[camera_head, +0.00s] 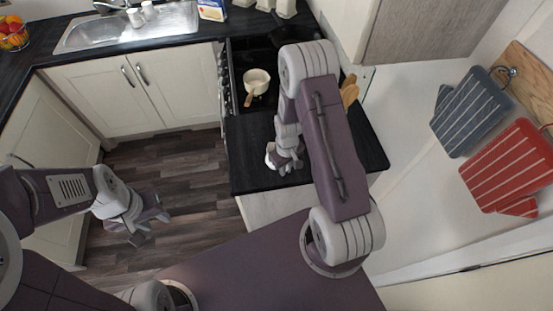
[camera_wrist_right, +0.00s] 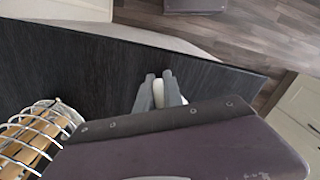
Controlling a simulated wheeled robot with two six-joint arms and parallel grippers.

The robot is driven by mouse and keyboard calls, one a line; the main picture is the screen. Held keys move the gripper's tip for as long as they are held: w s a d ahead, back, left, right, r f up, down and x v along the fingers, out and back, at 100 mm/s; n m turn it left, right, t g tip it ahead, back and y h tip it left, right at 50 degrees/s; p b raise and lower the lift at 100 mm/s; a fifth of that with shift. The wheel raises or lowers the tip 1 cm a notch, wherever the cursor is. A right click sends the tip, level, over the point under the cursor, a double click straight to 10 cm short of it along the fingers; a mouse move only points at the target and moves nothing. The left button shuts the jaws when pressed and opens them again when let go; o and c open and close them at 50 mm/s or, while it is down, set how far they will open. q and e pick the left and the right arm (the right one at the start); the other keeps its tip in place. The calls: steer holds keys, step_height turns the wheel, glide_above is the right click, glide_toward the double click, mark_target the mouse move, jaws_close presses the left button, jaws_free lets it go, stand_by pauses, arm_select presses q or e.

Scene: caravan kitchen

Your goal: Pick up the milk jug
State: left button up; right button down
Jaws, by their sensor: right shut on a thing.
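My right gripper (camera_head: 284,164) is over the dark worktop right of the hob, near its front edge. In the right wrist view its two grey fingers (camera_wrist_right: 159,88) are shut on a small white piece, which I take to be part of the milk jug (camera_wrist_right: 158,94). The rest of the jug is hidden behind the fingers and my wrist. I cannot tell whether it touches the worktop. My left gripper (camera_head: 152,228) is open and empty over the floor at the left.
A cream saucepan (camera_head: 257,80) stands on the hob. Wooden utensils (camera_head: 349,93) stand right of my right arm; their wire holder (camera_wrist_right: 38,135) shows in the wrist view. Oven mitts (camera_head: 472,110) hang on the right wall. The worktop (camera_head: 250,150) left of the right gripper is clear.

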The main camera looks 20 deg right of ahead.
steer(key=shift+r, duration=0.15)
stand_by(0.8)
steer(key=shift+r+b, duration=0.3)
steer(key=shift+r, duration=0.55)
step_height(320, 180, up, 2)
steer(key=s+r+b, duration=0.7)
steer(key=s+b, duration=0.2)
steer(key=s, duration=0.2)
steer(key=shift+s+a, duration=0.3)
steer(key=shift+a, duration=0.1)
stand_by(2.4)
